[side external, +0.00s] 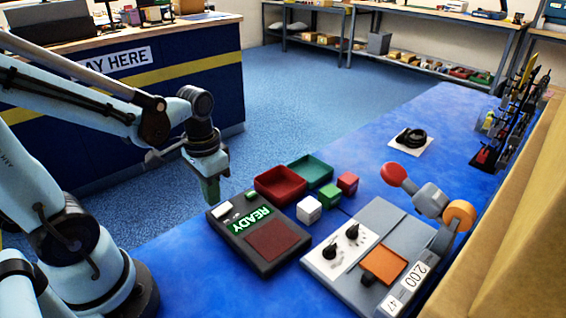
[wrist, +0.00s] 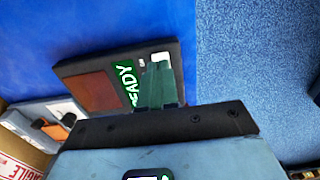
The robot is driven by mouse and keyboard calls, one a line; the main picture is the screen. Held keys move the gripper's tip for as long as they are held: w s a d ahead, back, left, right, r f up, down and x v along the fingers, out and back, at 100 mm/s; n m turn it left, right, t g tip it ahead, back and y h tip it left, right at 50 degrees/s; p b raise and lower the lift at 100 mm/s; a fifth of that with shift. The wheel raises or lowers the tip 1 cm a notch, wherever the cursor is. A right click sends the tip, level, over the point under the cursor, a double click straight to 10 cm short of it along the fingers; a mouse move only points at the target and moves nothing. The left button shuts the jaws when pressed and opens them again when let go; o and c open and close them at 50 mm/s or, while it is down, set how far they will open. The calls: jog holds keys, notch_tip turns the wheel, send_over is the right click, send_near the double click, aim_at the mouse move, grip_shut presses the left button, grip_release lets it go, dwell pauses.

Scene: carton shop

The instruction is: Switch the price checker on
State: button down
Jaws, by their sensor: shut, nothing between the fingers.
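The price checker (side external: 275,260) is a dark, flat box on the blue table with a dark red pad and a green screen (side external: 249,220) reading READY. Light-coloured controls (side external: 222,209) sit at its far left end; their exact positions are too small to tell. My gripper (side external: 211,199) has green fingers, shut and empty, pointing down close to that end. In the wrist view the price checker (wrist: 97,90) is partly hidden behind my fingers (wrist: 160,100), which cover part of the screen and the control end. I cannot tell whether the fingertips touch it.
A red tray (side external: 280,186) and a green tray (side external: 310,171) stand behind the price checker, near white (side external: 309,210), green (side external: 330,194) and red (side external: 347,182) blocks. A grey machine with knobs and a lever (side external: 371,255) stands to the right.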

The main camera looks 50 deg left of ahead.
aim_at(215, 214)
jog(key=shift+r, duration=2)
jog(key=w+d+r+t, duration=0.3)
jog(key=w+d+t, duration=0.1)
jog(key=t, duration=0.3)
jog(key=shift+d, duration=0.6)
